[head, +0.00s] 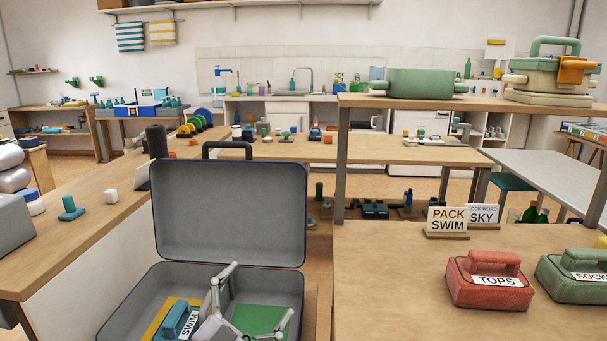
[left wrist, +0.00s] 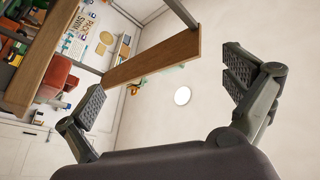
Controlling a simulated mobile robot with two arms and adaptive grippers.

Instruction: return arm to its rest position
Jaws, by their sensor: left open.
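My left gripper (head: 262,290) is in the lower middle of the head view, over the open suitcase (head: 229,212). Its two fingers are spread with nothing between them. The left wrist view also shows the open left gripper (left wrist: 165,88), its pads wide apart against the ceiling and upper wall. A blue packing cube labelled SWIM (head: 174,322) lies in the suitcase, left of the gripper, on a yellow patch. A green patch (head: 258,318) lies in the right part of the case, partly hidden by the fingers. My right gripper is not in view.
A wooden table (head: 400,290) on the right holds a red TOPS cube (head: 489,280), a green SOCKS cube (head: 572,276) and a PACK SWIM sign (head: 447,220). A raised shelf (head: 490,107) stands behind it. A counter (head: 90,235) runs along the left.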

